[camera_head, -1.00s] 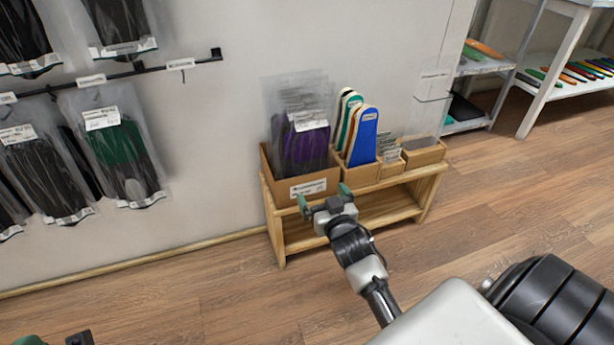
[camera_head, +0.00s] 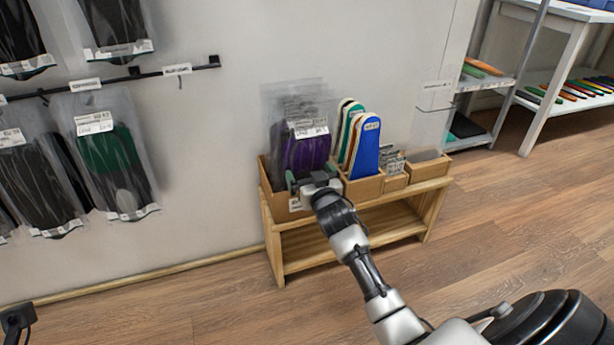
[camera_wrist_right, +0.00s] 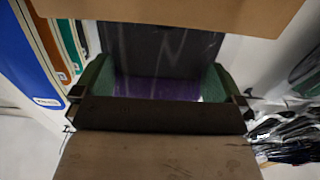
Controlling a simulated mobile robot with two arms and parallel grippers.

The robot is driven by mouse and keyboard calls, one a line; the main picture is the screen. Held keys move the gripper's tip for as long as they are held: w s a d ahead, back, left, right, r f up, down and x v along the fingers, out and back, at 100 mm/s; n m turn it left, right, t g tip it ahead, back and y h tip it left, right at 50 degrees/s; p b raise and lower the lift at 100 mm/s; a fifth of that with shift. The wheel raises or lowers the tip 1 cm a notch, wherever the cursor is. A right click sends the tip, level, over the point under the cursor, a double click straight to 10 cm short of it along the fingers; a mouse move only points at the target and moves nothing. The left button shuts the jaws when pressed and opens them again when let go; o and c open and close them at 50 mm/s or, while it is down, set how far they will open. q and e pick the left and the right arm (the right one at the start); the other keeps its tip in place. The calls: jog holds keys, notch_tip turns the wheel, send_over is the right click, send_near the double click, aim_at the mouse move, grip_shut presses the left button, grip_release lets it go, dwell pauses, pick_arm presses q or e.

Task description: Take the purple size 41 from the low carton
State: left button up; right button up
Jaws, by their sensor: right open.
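The low carton (camera_head: 272,203) stands on a wooden bench and holds several upright clear bags. The front bag, with a purple insole (camera_head: 308,153) and a white label, shows above the carton's front wall. My right gripper (camera_head: 311,177) is open in front of this bag at the carton's front rim. In the right wrist view, purple material (camera_wrist_right: 155,88) lies between the two green fingertips, with dark material beyond it. I cannot tell whether the fingers touch the bag. The label's size is too small to read. Part of my left gripper (camera_head: 18,318) shows at the bottom left corner.
Beside the carton, a box (camera_head: 362,190) holds blue, green and white insoles, close to my right gripper. Smaller boxes (camera_head: 428,168) stand further right on the bench (camera_head: 350,243). Bagged insoles (camera_head: 112,165) hang from wall rails at left. The floor in front is clear.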

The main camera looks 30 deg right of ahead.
jog(key=shift+w, duration=0.15)
jog(key=c, duration=0.6)
jog(key=shift+c, duration=0.2)
jog(key=shift+r, duration=0.15)
